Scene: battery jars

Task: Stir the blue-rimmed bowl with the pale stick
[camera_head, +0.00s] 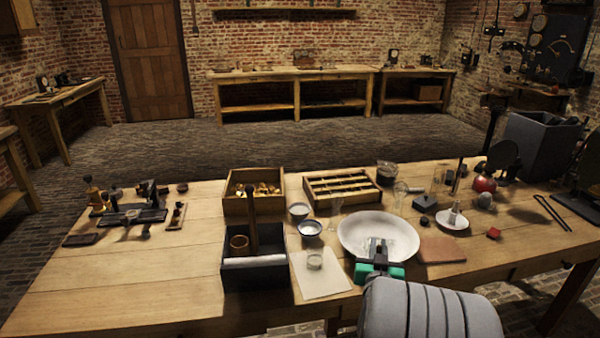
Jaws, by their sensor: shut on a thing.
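Two small white bowls with dark bluish rims stand left of the white dish: a nearer bowl (310,228) and a farther bowl (298,210). I cannot tell which is the blue-rimmed bowl meant. My gripper (377,247), grey with green sides, is over the near part of the wide white dish (352,225), to the right of both bowls. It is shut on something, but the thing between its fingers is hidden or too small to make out. I cannot pick out the pale stick for certain. A pale roll (255,260) lies across the dark box.
The dark box (262,278) and a wooden tray (235,207) stand left of the bowls. A slatted rack (342,188) is behind them. The table's left front is clear.

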